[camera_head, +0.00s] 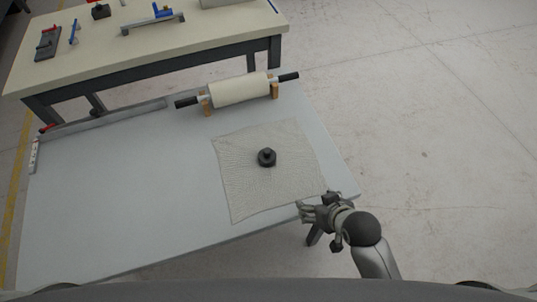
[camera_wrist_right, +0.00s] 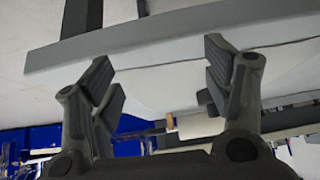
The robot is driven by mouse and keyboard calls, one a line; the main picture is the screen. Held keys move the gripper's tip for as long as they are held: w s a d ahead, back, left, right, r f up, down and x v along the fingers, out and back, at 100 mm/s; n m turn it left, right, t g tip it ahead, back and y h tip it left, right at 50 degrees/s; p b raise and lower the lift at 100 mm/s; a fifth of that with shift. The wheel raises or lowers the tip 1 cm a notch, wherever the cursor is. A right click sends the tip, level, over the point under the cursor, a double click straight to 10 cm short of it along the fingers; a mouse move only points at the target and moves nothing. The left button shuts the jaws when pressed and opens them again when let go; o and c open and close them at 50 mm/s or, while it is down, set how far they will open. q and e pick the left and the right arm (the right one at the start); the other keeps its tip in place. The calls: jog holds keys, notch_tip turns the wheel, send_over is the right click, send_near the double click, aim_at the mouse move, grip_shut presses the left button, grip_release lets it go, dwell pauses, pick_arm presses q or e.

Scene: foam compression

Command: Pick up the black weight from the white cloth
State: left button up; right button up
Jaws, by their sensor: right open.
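The black weight (camera_head: 267,157) stands near the middle of the white cloth (camera_head: 245,190), which lies on the grey table. The cloth looks thin and slightly wrinkled at its edges. My right gripper (camera_head: 304,211) is at the table's front right edge, near the cloth's lower right corner and apart from the weight. In the right wrist view the right gripper (camera_wrist_right: 163,75) has its fingers spread wide with nothing between them. The weight cannot be made out in that view. My left gripper is not in view.
A cream roll (camera_head: 239,90) with black handles rests on wooden supports at the back of the grey table (camera_head: 130,190). A second table (camera_head: 150,50) with several tools stands behind. Open floor lies to the right.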

aim_at(267, 149)
jog(key=w+a+r+t+y, duration=0.1)
jog(key=w+a, duration=0.2)
jog(key=w, duration=0.1)
jog(key=w+a+r+n+t+y, duration=0.1)
jog(key=w+a+r, duration=0.1)
jog(key=w+a, duration=0.2)
jog(key=w+a+r+n+t+y, duration=0.1)
jog(key=w+a+r, duration=0.1)
jog(key=w+a, duration=0.2)
jog(key=shift+w+t+y, duration=0.2)
jog(key=shift+t+y, duration=0.1)
jog(key=shift+t, duration=0.1)
jog(key=shift+p+x, duration=0.35)
jog(key=shift+x, duration=2.45)
jog(key=shift+s+a+f, duration=0.1)
jog(key=shift+s+f, duration=0.1)
jog(key=shift+c, duration=0.2)
jog(key=c, duration=1.5)
jog(key=shift+w+r, duration=0.1)
jog(key=shift+c, duration=0.3)
jog(key=shift+r, duration=0.1)
